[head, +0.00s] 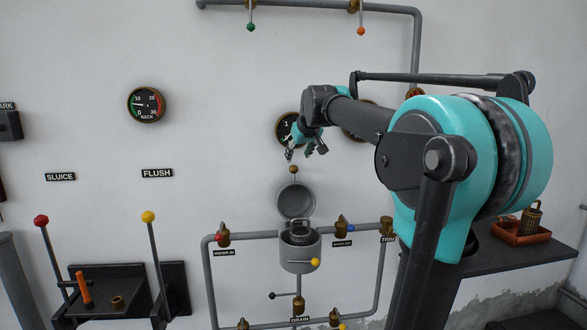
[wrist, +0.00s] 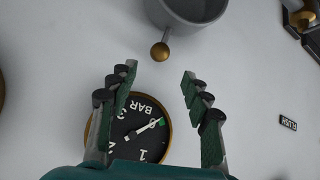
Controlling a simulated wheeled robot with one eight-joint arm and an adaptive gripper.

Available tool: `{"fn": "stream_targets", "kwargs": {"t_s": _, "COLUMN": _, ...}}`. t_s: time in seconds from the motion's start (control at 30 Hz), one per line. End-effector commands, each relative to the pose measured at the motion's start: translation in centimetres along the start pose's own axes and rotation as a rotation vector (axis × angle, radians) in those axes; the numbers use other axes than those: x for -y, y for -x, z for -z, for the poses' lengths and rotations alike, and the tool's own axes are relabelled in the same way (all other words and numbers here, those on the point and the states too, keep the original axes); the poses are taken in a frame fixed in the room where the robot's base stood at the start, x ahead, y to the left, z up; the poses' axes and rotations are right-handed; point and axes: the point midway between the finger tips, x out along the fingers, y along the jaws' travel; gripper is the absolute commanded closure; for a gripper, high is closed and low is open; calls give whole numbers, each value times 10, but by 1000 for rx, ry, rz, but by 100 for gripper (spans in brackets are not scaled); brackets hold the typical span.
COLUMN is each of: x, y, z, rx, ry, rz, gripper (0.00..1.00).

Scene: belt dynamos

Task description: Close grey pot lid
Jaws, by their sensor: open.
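The grey pot (head: 300,257) is mounted on the wall among pipes, below my gripper. Its round grey lid (head: 296,203) stands open, raised against the wall above the pot. A brass ball knob (head: 293,170) sits at the lid's upper edge. My gripper (head: 306,152) is open and empty, just above the knob. In the wrist view, the knob (wrist: 160,52) lies ahead of the gap between my open fingers (wrist: 159,77), apart from them. Part of the lid (wrist: 196,10) shows at the top edge there.
A dark ribbed thing (head: 300,231) sits in the pot's mouth. A gauge (head: 286,131) is on the wall behind my gripper. Brass valves (head: 223,235) and pipes flank the pot. Levers (head: 150,245) stand at left. A tray (head: 511,237) rests on a dark shelf at right.

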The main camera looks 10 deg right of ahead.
Motion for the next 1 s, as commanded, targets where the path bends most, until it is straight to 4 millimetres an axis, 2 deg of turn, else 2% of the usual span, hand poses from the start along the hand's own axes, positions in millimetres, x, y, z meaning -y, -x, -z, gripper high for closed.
{"fn": "stream_targets", "kwargs": {"t_s": 0.2, "x": 0, "y": -44, "z": 0, "rx": 0, "ry": 1, "rz": 1, "gripper": 51}}
{"fn": "stream_targets", "kwargs": {"t_s": 0.43, "x": 0, "y": -78, "z": 0, "rx": 1, "ry": 1, "rz": 1, "gripper": 51}}
{"fn": "stream_targets", "kwargs": {"t_s": 0.6, "x": 0, "y": -89, "z": 0, "rx": 1, "ry": 1, "rz": 1, "gripper": 51}}
{"fn": "stream_targets", "kwargs": {"t_s": 0.9, "x": 0, "y": -91, "z": 0, "rx": 1, "ry": 1, "rz": 1, "gripper": 51}}
{"fn": "stream_targets", "kwargs": {"t_s": 1.0, "x": 0, "y": -91, "z": 0, "rx": 1, "ry": 1, "rz": 1, "gripper": 62}}
